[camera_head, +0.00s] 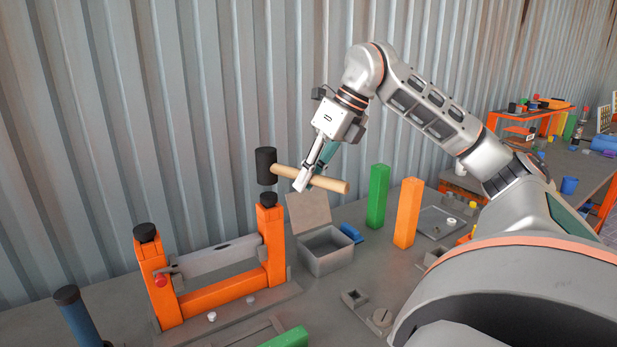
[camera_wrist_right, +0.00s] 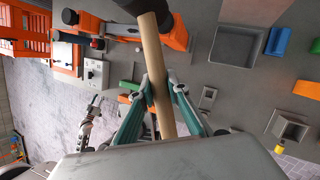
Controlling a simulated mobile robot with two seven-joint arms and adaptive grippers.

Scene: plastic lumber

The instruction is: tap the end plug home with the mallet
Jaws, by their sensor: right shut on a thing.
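My right gripper (camera_head: 312,181) is shut on the wooden handle of the mallet (camera_head: 322,182). The mallet's black head (camera_head: 265,166) hangs a little above the black end plug (camera_head: 268,199) on the right orange post, with a small gap between. A second black plug (camera_head: 147,232) caps the left orange post. How far each plug sits in is too small to tell. In the right wrist view the fingers (camera_wrist_right: 160,85) grip the handle (camera_wrist_right: 155,60), and the head (camera_wrist_right: 142,6) is cut off at the top edge. A jointed grey part (camera_wrist_right: 88,122) there may be my left gripper; its jaws are unclear.
The orange frame (camera_head: 205,297) stands on the grey bench with a grey bar across it. An open lidded grey box (camera_head: 327,262) stands right of it. Green (camera_head: 377,196) and orange (camera_head: 407,212) posts stand farther right. A corrugated wall is behind.

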